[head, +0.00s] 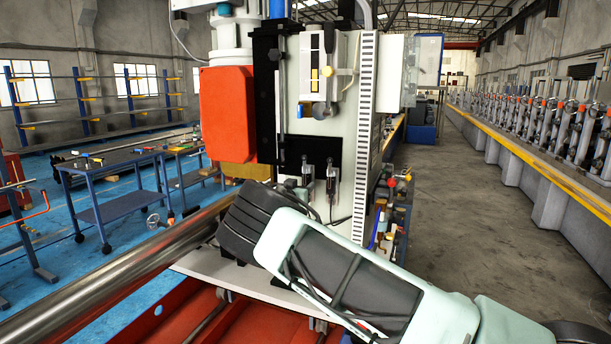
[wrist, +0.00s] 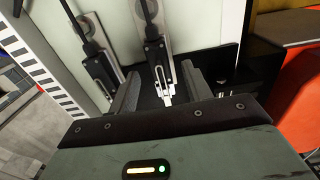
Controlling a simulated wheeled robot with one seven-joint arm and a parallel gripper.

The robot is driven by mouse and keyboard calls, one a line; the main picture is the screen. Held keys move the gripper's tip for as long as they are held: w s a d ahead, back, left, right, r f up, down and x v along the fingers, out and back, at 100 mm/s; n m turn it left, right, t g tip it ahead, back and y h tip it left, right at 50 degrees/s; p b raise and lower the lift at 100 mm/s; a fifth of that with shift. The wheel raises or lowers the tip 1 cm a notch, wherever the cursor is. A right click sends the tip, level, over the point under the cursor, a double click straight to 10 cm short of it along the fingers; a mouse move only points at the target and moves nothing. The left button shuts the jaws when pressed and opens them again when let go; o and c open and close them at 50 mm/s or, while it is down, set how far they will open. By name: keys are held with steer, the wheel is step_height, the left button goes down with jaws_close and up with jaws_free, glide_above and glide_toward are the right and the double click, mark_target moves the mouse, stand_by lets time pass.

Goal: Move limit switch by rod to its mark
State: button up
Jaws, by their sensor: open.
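The left one (head: 307,167) and the right one (head: 331,172) show in the head view above my arm. In the wrist view, one switch (wrist: 158,58) with its rod lies in line with the gap between my fingers; the other switch (wrist: 99,66) is outside the gap, to the left. My gripper (wrist: 160,78) is open, a finger on either side of that gap. I cannot tell whether either finger touches the switch. I cannot make out the mark.
A white slotted strip (head: 366,120) runs down the panel's right side. A large orange housing (head: 228,112) stands at the left. A steel tube (head: 110,280) runs along the lower left. A blue workbench (head: 115,165) stands farther back; the grey floor at right is open.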

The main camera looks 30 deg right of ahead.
mark_target(304, 184)
steer(key=shift+p+x, duration=0.7)
steer(key=shift+x, duration=1.4)
jaws_close()
steer(key=shift+f+b, duration=0.1)
steer(key=shift+b, duration=0.2)
